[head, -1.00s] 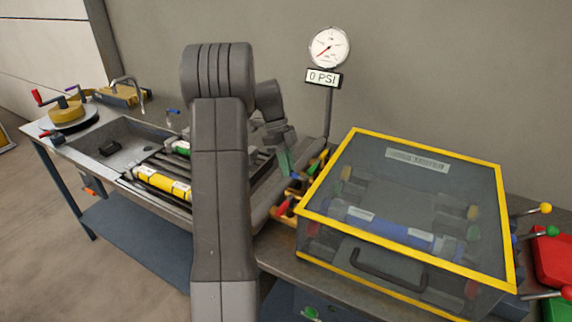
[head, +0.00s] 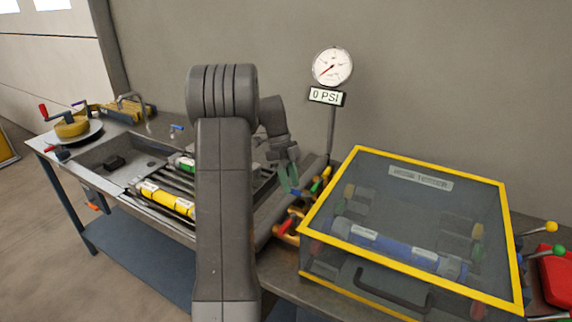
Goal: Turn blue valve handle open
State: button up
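A row of coloured valve handles sits between the sink bench and the clear case. A small blue handle (head: 297,192) shows there, with a green one (head: 315,187) and a yellow one (head: 326,173) behind it and a red one (head: 287,226) in front. My gripper (head: 288,180) points down with its teal fingers at the blue handle, overlapping it in the picture. I cannot tell whether they touch, or how wide the fingers are apart. Another blue lever (head: 177,128) is at the back of the sink. The gauge (head: 332,67) stands above a 0 PSI sign (head: 326,96).
The clear case with a yellow frame (head: 405,165) stands close on the right, with a blue cylinder inside. Yellow and green cylinders (head: 165,198) lie on the rack at left. My arm hides the bench's middle. Levers with coloured knobs (head: 551,227) are at far right.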

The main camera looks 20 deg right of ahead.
jog(key=v, duration=1.3)
jog(key=x, duration=1.3)
jog(key=shift+s+f, duration=0.2)
jog(key=shift+f, duration=0.1)
